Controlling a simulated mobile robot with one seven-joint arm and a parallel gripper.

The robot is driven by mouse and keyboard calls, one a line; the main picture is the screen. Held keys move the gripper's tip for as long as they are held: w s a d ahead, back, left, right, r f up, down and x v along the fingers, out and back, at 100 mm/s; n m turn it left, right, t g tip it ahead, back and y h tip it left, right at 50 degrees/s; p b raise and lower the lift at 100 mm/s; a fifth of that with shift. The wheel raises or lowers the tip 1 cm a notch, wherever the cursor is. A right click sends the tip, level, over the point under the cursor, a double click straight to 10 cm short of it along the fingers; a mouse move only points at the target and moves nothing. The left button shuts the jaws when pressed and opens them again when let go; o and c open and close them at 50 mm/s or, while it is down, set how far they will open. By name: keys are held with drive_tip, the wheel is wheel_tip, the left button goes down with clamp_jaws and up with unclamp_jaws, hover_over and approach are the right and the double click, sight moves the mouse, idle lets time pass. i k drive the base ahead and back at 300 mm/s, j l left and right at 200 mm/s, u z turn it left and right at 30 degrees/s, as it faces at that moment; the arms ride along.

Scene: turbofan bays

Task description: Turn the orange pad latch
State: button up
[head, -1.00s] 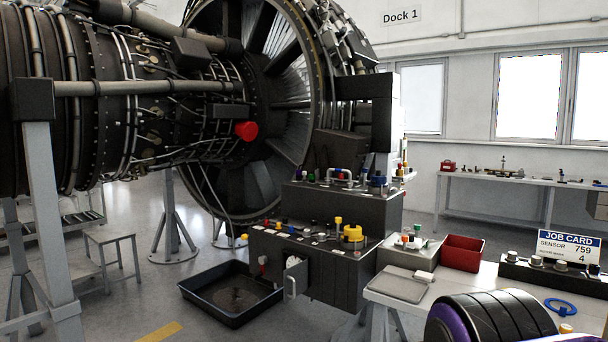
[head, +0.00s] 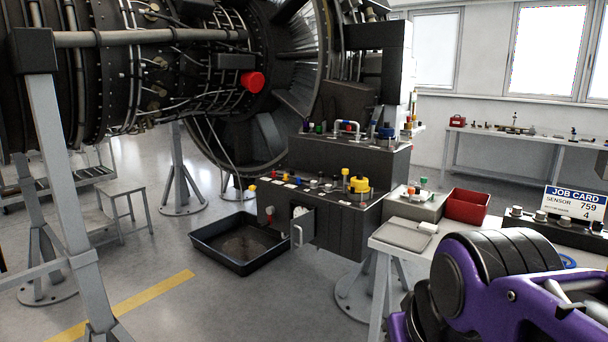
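I cannot make out a clear orange pad latch at this size. A dark stepped fitting bench (head: 350,232) below the engine carries several small coloured knobs and caps. On its lower step stand a large yellow knob (head: 359,185) and a slim yellow-topped post (head: 345,173). A white part with a grey handle (head: 298,236) is on its front face. A small orange-red cap (head: 411,190) stands on a grey box right of the bench. My purple and black arm fills the lower right. My gripper is not in view.
A black drip tray (head: 240,268) lies on the floor left of the bench. A white table (head: 385,246) with a red bin (head: 467,206) and job card (head: 575,203) stands right. Grey stand legs (head: 62,170) and a step stool (head: 122,192) stand left. Floor at front centre is clear.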

sight(412, 191)
drive_tip(key=i+z, duration=0.15)
drive_tip(key=z, duration=0.25)
drive_tip(key=i+j+z, duration=0.1)
drive_tip(key=z, duration=0.35)
drive_tip(key=i+j+z, duration=0.15)
drive_tip(key=z, duration=0.25)
drive_tip(key=i+j+z, duration=0.4)
drive_tip(key=j, duration=0.35)
